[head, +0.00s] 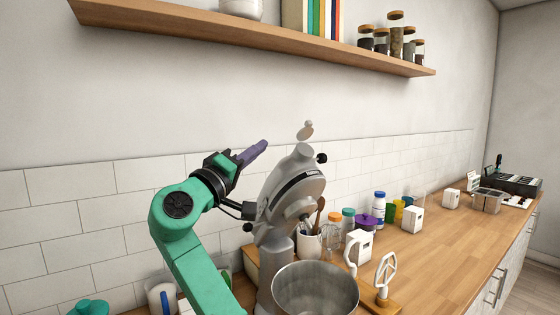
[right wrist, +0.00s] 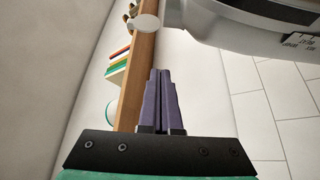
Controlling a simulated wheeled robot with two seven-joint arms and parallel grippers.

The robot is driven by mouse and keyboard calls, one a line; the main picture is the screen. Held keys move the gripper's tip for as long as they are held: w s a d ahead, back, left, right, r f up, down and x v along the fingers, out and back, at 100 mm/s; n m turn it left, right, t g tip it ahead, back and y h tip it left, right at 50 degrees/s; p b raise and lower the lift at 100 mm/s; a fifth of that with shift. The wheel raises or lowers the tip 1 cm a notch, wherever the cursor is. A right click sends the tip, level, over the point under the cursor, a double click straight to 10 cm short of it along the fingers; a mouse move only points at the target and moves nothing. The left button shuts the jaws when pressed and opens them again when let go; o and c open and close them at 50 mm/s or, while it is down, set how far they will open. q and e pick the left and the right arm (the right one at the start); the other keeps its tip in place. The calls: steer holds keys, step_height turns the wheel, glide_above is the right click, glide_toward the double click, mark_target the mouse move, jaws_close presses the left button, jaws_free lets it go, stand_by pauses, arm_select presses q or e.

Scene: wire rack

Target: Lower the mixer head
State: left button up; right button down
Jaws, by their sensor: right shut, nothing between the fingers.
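The silver mixer head (head: 290,192) is tilted up on its stand (head: 275,262), its front end pointing up. The steel mixing bowl (head: 315,291) stands in front of the stand. My right gripper (head: 262,145) has shut, empty purple fingers and is to the left of the raised head, near its upper end and apart from it in the head view. In the right wrist view, the shut fingers (right wrist: 162,76) point up the picture, and part of the mixer head (right wrist: 245,24) fills the top right. My left gripper is not in view.
A wooden shelf (head: 260,38) with books and jars runs above along the wall.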

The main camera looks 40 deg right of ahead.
steer(key=p, duration=0.1)
step_height(320, 180, up, 4)
steer(key=p, duration=0.6)
glide_above(290, 157)
steer(key=w, duration=0.3)
steer(key=shift+s+a+f, duration=0.1)
steer(key=shift+a+f, duration=0.05)
steer(key=shift+a, duration=0.05)
steer(key=s+f+p, duration=0.1)
steer(key=s+f, duration=0.1)
steer(key=shift+s+d+f, duration=0.1)
steer(key=shift+s+f, duration=0.15)
steer(key=shift+f, duration=0.15)
steer(key=shift+s+f, duration=0.2)
steer(key=shift+s, duration=0.15)
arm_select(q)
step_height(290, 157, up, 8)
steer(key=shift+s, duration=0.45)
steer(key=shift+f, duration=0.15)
arm_select(e)
steer(key=shift+w+f, duration=0.1)
